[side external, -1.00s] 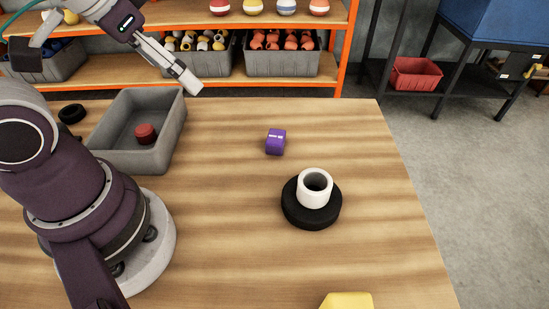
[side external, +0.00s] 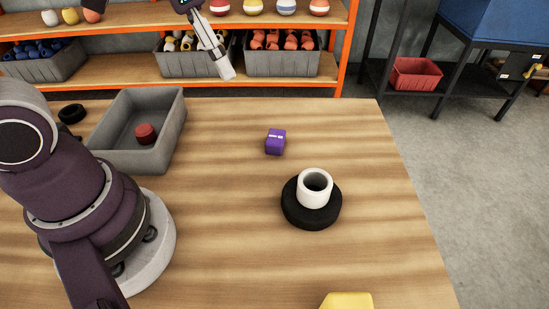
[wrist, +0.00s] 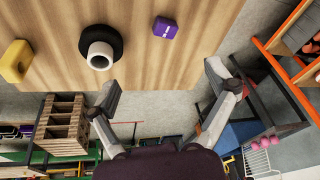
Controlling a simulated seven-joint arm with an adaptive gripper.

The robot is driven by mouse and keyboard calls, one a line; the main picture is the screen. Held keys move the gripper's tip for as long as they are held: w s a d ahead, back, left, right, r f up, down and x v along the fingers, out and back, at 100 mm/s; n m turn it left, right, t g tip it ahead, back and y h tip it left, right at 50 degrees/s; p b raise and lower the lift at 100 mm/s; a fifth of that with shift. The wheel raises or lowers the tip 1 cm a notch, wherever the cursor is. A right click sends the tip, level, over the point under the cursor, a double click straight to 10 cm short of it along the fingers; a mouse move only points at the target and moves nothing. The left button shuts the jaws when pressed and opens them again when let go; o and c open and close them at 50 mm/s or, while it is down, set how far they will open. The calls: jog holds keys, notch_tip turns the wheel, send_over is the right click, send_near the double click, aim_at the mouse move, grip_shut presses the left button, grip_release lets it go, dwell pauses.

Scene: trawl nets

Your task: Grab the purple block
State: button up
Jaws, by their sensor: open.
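The purple block (side external: 275,141) lies on the wooden table, behind the black ring with the white cup-like ring. It also shows in the wrist view (wrist: 165,28), near the top and right of centre. My gripper (side external: 227,72) is high above the table's far edge in the side view, up and to the left of the block. In the wrist view my gripper (wrist: 162,80) has its two fingers spread wide with nothing between them. The block lies beyond the fingertips, apart from them.
A white ring (side external: 315,188) sits on a black ring (side external: 311,214) near the block. A grey bin (side external: 177,127) holding a red piece (side external: 146,134) is at left. A yellow object (side external: 346,301) lies at the front edge. Shelves with bins stand behind. Table around the block is clear.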

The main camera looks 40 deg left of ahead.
jog(key=w+f+m+g, duration=0.2)
jog(key=w+f+m, duration=0.2)
jog(key=w, duration=0.2)
jog(key=m+g, duration=0.1)
jog(key=m, duration=0.2)
send_near(276, 136)
jog(key=shift+g, duration=0.3)
jog(key=f, duration=1)
jog(key=shift+w+d+f, duration=0.1)
jog(key=shift+w+f, duration=0.1)
jog(key=c, duration=1.2)
